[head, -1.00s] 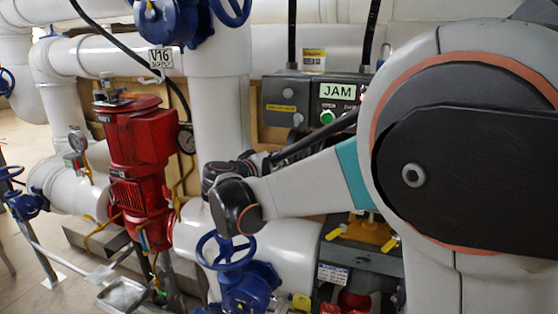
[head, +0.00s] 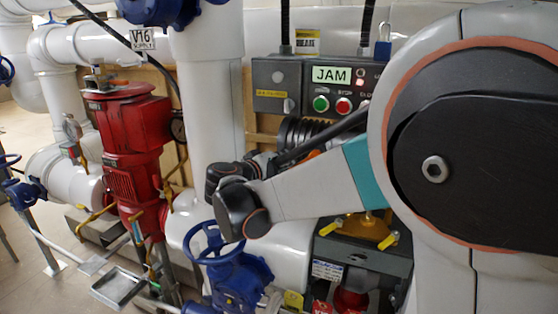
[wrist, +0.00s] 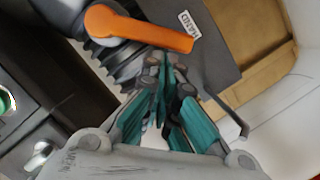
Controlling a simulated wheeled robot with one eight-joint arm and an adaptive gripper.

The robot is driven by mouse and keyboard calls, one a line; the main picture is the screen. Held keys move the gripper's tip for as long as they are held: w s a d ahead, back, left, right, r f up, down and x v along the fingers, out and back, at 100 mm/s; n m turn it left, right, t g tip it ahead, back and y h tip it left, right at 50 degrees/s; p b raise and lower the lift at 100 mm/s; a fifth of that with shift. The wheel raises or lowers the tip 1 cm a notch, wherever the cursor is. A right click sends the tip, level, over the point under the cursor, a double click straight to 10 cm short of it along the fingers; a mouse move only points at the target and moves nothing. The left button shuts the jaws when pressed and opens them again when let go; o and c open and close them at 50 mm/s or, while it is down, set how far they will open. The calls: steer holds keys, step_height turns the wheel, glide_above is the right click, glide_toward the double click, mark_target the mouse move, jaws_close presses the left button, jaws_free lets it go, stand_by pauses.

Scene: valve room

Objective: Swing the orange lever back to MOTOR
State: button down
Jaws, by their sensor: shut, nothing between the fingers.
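The orange lever (wrist: 145,30) lies across the top of the wrist view, its round pivot end at left and its free end at right beside a small HAND label (wrist: 189,24). In the head view only a bit of orange (head: 313,155) shows behind my arm. My gripper (wrist: 168,62) is shut and empty, its teal-padded fingers together just below the lever's arm in the wrist view. I cannot tell whether the fingertips touch it. No MOTOR label is readable.
A grey control box (head: 270,75) has a lit JAM display (head: 332,75), a green button (head: 320,103) and a red button (head: 343,105). A blue handwheel valve (head: 235,270), a white pipe (head: 210,110) and a red pump (head: 135,140) stand left of my arm.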

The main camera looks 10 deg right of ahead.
steer(key=shift+s+f+n+b, duration=0.1)
steer(key=shift+f+n+b, duration=0.3)
steer(key=shift+n, duration=0.1)
steer(key=s+d+f+n+h+b, duration=0.2)
steer(key=d+f+n+b, duration=0.1)
steer(key=f+n+b, duration=0.1)
steer(key=shift+f+n, duration=0.45)
steer(key=shift+n, duration=0.95)
steer(key=shift+s+d, duration=0.1)
